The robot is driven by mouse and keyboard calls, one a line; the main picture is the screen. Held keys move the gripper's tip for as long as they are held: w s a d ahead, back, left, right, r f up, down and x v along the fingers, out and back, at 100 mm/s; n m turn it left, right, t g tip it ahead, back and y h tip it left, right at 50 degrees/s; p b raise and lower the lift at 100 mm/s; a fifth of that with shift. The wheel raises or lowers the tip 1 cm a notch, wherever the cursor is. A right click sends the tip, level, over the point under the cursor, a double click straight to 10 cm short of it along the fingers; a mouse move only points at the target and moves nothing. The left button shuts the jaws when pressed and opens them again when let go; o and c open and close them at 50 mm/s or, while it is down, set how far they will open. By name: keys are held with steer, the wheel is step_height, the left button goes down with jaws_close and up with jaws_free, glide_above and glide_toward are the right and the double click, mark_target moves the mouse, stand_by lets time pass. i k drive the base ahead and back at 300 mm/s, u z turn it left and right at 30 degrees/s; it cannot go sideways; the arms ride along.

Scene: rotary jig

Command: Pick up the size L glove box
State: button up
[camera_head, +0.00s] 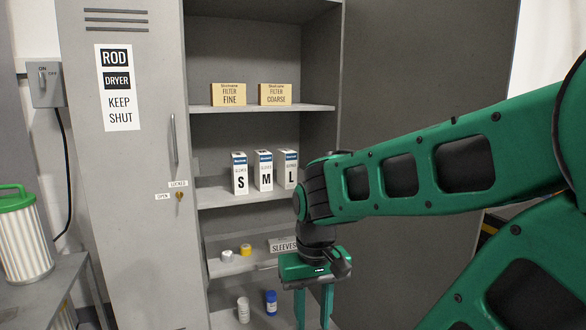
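The size L glove box (287,170) is a white upright box with a blue top band and a black L. It stands on the middle shelf of the open cabinet, rightmost in a row of three. The M box (264,171) is just left of it and the S box (240,174) is at the left. My gripper (313,318) points down in front of the lower shelves, below and a little right of the L box. Its two green fingers are spread apart, with nothing visible between them. The fingertips lie near the bottom edge of the picture.
The middle shelf (216,199) has free room left of the boxes. Filter boxes (228,94) stand on the shelf above. Below are small white and yellow items, a SLEEVES label (284,246) and bottles (271,302). The rod dryer door (125,170) is left; a striped canister (22,237) stands beyond.

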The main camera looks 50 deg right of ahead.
mark_target(287, 159)
steer(key=z, duration=0.5)
steer(key=i, duration=1.2)
steer(key=z, duration=0.7)
steer(key=i, duration=0.45)
steer(key=z, duration=0.25)
